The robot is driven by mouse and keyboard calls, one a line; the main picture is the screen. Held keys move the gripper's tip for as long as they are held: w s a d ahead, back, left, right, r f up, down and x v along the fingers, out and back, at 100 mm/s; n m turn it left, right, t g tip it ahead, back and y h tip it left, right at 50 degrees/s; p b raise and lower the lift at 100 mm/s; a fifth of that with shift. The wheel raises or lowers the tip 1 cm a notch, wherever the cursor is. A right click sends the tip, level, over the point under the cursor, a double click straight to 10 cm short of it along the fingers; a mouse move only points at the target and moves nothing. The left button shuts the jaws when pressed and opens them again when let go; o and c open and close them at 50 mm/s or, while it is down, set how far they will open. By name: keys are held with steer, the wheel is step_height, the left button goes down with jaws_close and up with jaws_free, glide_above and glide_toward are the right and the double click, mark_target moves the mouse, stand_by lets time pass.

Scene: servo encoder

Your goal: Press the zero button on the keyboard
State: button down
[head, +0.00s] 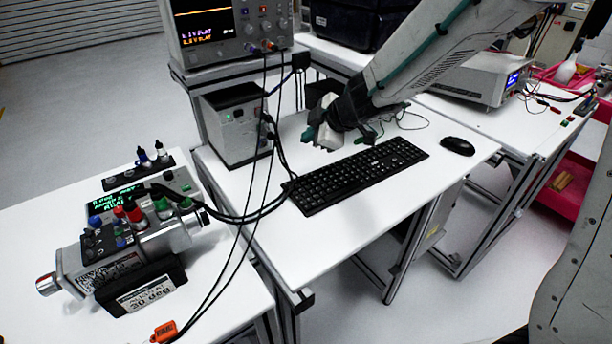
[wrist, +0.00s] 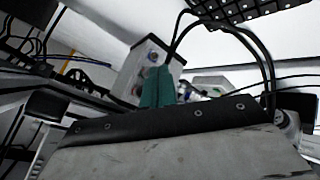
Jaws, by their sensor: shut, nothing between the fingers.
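The black keyboard (head: 356,175) lies on the white middle table, running from lower left to upper right in the head view. Its single keys, the zero button among them, are too small to tell apart. A part of the keyboard shows at the top of the wrist view (wrist: 225,12). My gripper (head: 312,135) is shut and empty. It is above the table, behind and to the left of the keyboard's middle in the head view, apart from the keys. Its green fingertips show together in the wrist view (wrist: 158,88).
A black mouse (head: 458,146) lies right of the keyboard. A grey box (head: 236,126) with black cables stands left of it, below an oscilloscope (head: 228,30). The servo encoder device (head: 130,240) stands on the left table. The table front is clear.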

glide_above(310, 180)
steer(key=shift+f, duration=4.4)
steer(key=shift+f, duration=0.15)
steer(key=shift+f, duration=0.3)
steer(key=shift+f, duration=0.35)
steer(key=shift+r, duration=0.8)
steer(key=shift+r, duration=2.5)
